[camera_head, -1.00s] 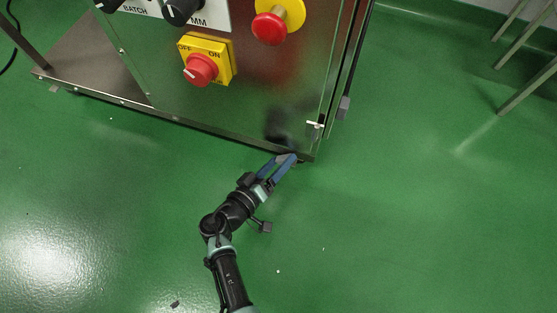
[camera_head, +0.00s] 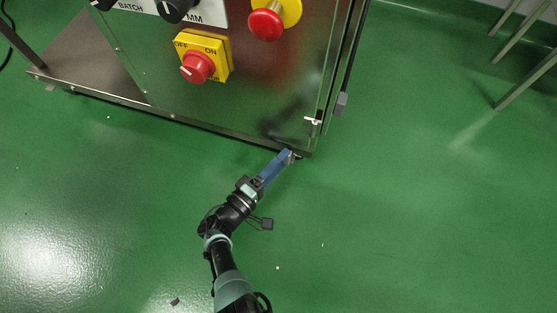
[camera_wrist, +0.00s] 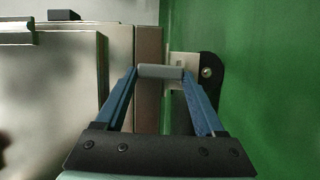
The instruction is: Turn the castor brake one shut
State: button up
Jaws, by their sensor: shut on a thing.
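In the wrist view the castor brake (camera_wrist: 160,71) is a short grey bar by a pale metal plate. It lies between the tips of my two blue fingers, which are shut on it at its ends. A black castor part (camera_wrist: 208,72) with a round bolt sits just right of it. In the head view my gripper (camera_head: 289,155) reaches the bottom front right corner of the steel machine (camera_head: 230,115). The brake and castor are hard to make out there, under the machine's edge and behind my fingers.
The machine's front carries a yellow OFF/ON switch (camera_head: 216,55) with a red knob and a red emergency button (camera_head: 266,24). Table or stand legs (camera_head: 515,45) are at the far right. The green floor (camera_head: 420,220) is clear around my arm.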

jog(key=shift+s+d+n+h, duration=0.1)
jog(key=shift+n+h, duration=0.2)
dwell(0.4)
jog(key=o, duration=1.3)
jog(key=shift+o, duration=0.2)
jog(key=v, duration=1.3)
jog(key=shift+p, duration=0.4)
jog(key=shift+d, duration=0.1)
